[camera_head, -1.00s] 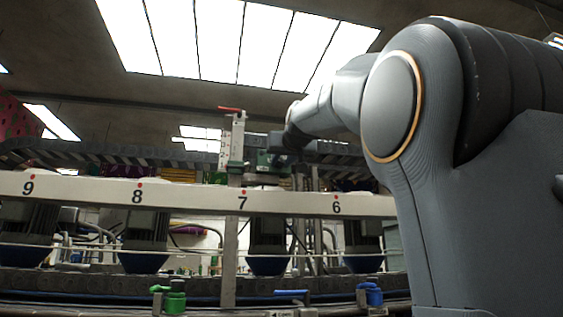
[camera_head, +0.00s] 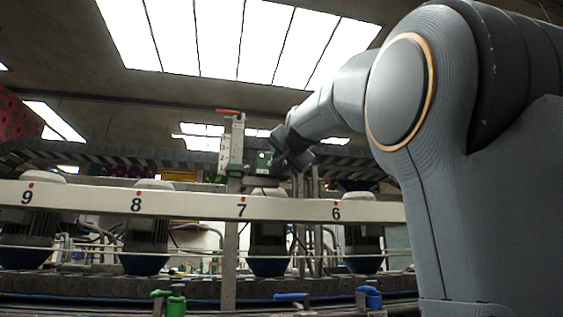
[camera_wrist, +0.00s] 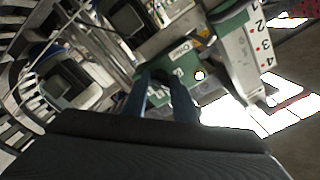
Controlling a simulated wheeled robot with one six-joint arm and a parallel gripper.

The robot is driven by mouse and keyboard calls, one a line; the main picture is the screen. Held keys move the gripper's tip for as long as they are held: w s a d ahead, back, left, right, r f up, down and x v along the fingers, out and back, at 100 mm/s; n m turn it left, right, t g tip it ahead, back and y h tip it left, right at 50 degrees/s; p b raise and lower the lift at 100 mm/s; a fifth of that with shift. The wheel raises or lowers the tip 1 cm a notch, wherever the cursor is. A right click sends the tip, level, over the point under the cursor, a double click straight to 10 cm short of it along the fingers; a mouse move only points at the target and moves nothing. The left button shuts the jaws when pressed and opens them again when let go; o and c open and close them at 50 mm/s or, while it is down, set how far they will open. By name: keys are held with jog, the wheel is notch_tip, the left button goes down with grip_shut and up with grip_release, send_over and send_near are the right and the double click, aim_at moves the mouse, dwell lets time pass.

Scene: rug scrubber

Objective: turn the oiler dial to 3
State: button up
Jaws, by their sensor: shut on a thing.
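The oiler is a green box (camera_head: 263,161) beside a pale upright plate (camera_head: 236,143) above the beam marked 7. In the wrist view its green and white body (camera_wrist: 186,48) is close ahead, and the plate (camera_wrist: 253,50) shows the numbers 1 to 4 with red dots. My gripper (camera_wrist: 165,80) is shut on a dark dial (camera_wrist: 162,75) on the oiler's face. The fingers hide much of the dial, and I cannot read its setting. In the head view my gripper (camera_head: 284,158) is tilted at the right side of the green box.
A white beam (camera_head: 180,202) numbered 9 to 6 crosses below the oiler. A red lever (camera_head: 229,111) tops the plate. Green (camera_head: 176,303) and blue (camera_head: 369,297) valves stand low in front. Dark machine units and rails fill the wrist view's left.

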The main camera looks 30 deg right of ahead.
jog(key=m+p, duration=0.5)
jog(key=m, duration=0.7)
dwell(0.6)
jog(key=o, duration=1)
jog(key=shift+b+v, duration=0.65)
jog(key=shift+v, duration=3.25)
